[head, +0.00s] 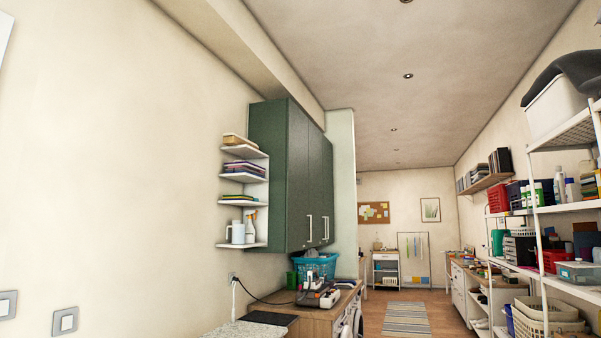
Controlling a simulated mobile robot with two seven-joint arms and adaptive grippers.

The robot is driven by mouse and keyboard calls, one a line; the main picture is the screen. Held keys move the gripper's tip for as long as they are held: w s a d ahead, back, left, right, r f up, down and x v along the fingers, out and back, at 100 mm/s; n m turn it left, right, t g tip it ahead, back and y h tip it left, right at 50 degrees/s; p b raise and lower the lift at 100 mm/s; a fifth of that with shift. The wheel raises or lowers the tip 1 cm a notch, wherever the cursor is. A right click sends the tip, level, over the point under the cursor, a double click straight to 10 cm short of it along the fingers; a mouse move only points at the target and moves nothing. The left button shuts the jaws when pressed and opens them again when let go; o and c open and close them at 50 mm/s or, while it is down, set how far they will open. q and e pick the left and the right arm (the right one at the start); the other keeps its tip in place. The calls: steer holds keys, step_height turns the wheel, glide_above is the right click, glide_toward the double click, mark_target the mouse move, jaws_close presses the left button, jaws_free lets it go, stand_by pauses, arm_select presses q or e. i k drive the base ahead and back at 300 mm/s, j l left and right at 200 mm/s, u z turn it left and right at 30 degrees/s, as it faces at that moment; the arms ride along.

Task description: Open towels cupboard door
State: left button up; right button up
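A dark green wall cupboard (285,175) hangs on the left wall, above a counter with washing machines. Its doors (313,170) look closed, with pale vertical handles (309,228) near their lower edges. I see no label showing which cupboard is the towels one. Folded cloths (243,167) lie on the open white corner shelves (244,205) at the cupboard's near side. Neither of my grippers shows in the head view.
A wooden counter (345,297) below the cupboard holds an iron (313,281) and a blue basket (316,264). A white rack (541,240) full of boxes and baskets lines the right side. Wooden floor with a striped rug (406,318) lies open between.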

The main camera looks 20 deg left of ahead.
mark_target(297, 174)
steer(key=i+u, duration=0.2)
steer(key=i, duration=4.3)
steer(key=i+z, duration=0.2)
steer(key=i, duration=0.4)
steer(key=i+j+z, duration=0.2)
steer(key=i, duration=0.4)
